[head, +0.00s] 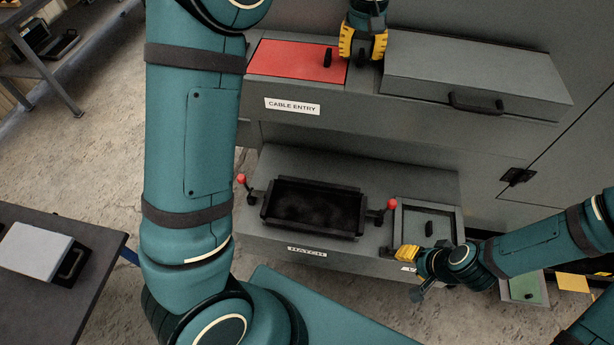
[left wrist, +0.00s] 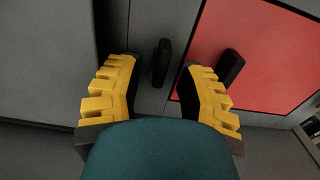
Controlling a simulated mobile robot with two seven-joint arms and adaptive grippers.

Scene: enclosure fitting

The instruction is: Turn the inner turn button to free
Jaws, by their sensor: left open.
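In the left wrist view a black turn button (left wrist: 162,62) stands on the grey strip beside the red panel (left wrist: 270,50). A second black piece, a handle or button (left wrist: 232,68), is on the red panel near that edge; it also shows in the head view (head: 328,57). I cannot tell for certain which is the inner one. My left gripper (head: 362,50) is open above the strip. In the wrist view its yellow fingers (left wrist: 155,90) are on both sides of the first button, apart from it. In the head view the gripper largely hides that button.
A grey lidded box (head: 470,70) with a black handle is right of the red panel. Below are a black hatch frame (head: 315,208) with red-knobbed levers and a grey framed recess (head: 445,212). My right gripper (head: 405,255) is beside this recess, its opening unclear.

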